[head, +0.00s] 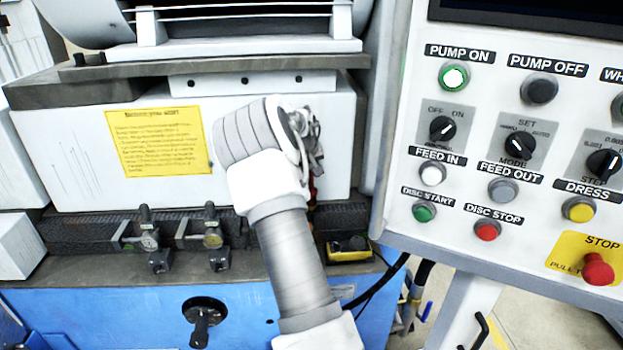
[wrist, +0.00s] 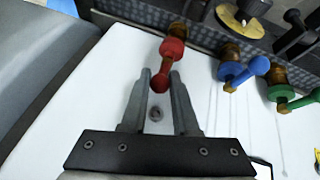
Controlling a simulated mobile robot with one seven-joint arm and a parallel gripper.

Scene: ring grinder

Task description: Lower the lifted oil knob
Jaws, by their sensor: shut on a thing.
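In the wrist view, a red knob (wrist: 166,64) with a ball end sits on a brass fitting (wrist: 176,28) by the dark rail. Its handle points from the rail across the white machine face, unlike the blue knob (wrist: 244,70) and green knob (wrist: 296,104), which point sideways in the picture. My gripper (wrist: 161,76) is shut on the red knob's ball end, one finger on each side. In the head view my gripper (head: 303,140) is beside the white machine front, and my arm hides most of the knobs.
A white control panel (head: 520,190) with buttons and a red stop button (head: 597,268) stands close on the right. Small gauges (head: 150,240) stand on the dark rail at left. A yellow-and-black box (head: 349,249) sits below my gripper. A yellow notice (head: 158,142) is on the white front.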

